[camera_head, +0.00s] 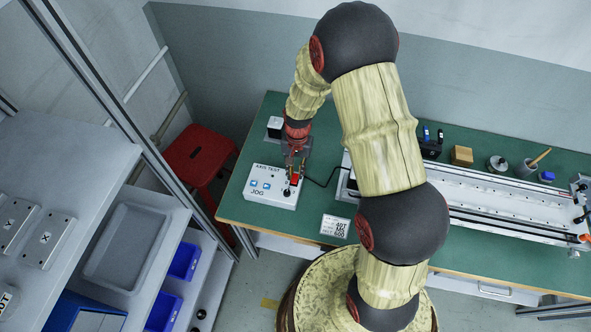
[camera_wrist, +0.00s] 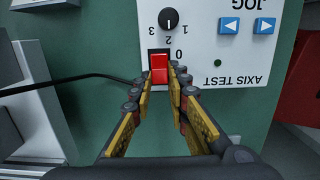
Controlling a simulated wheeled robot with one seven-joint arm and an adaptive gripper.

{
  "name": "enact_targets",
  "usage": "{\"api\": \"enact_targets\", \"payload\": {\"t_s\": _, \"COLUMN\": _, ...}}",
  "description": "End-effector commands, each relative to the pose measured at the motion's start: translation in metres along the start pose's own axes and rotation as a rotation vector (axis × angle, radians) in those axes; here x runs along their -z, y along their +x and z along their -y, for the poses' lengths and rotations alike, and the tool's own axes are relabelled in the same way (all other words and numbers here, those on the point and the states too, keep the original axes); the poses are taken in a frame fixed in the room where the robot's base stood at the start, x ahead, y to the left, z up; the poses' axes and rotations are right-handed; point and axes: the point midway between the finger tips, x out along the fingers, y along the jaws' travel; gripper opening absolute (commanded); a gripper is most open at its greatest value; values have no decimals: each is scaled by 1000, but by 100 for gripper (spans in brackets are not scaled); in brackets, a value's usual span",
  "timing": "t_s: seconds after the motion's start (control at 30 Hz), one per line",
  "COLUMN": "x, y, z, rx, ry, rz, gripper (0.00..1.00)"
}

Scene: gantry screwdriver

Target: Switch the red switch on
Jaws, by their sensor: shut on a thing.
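The red switch (camera_wrist: 159,66) is a rocker in a dark frame on the white AXIS TEST control box (camera_wrist: 205,50). In the head view the box (camera_head: 266,205) lies on the green bench, and the red switch (camera_head: 294,178) shows at its right part, partly hidden by my gripper. My gripper (camera_wrist: 161,79) points at the box, with one fingertip on each side of the switch's near end. The fingers (camera_head: 296,163) are shut on the switch. I cannot tell clearly which way the rocker is tilted.
A black knob (camera_wrist: 169,19) with number marks sits beyond the switch, and blue arrow buttons (camera_wrist: 247,26) are to the right. A black cable (camera_wrist: 75,82) runs from the box. A long white rail unit (camera_head: 490,200) and a label card (camera_head: 335,226) lie on the bench (camera_head: 460,255).

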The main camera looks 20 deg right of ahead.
Motion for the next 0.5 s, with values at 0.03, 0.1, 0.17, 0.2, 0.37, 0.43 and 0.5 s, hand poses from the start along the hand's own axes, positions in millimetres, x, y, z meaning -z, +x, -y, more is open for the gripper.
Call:
{"api": "enact_targets", "payload": {"t_s": 0.03, "x": 0, "y": 0, "z": 0, "rx": 0, "ry": 0, "rz": 2, "gripper": 0}}
{"api": "enact_targets", "payload": {"t_s": 0.1, "x": 0, "y": 0, "z": 0, "rx": 0, "ry": 0, "rz": 2, "gripper": 0}}
{"api": "enact_targets", "payload": {"t_s": 0.17, "x": 0, "y": 0, "z": 0, "rx": 0, "ry": 0, "rz": 2, "gripper": 0}}
{"api": "enact_targets", "payload": {"t_s": 0.2, "x": 0, "y": 0, "z": 0, "rx": 0, "ry": -1, "rz": 2, "gripper": 0}}
{"api": "enact_targets", "payload": {"t_s": 0.37, "x": 0, "y": 0, "z": 0, "rx": 0, "ry": -1, "rz": 1, "gripper": 23}}
{"api": "enact_targets", "payload": {"t_s": 0.43, "x": 0, "y": 0, "z": 0, "rx": 0, "ry": -1, "rz": 1, "gripper": 27}}
{"api": "enact_targets", "payload": {"t_s": 0.5, "x": 0, "y": 0, "z": 0, "rx": 0, "ry": -1, "rz": 1, "gripper": 31}}
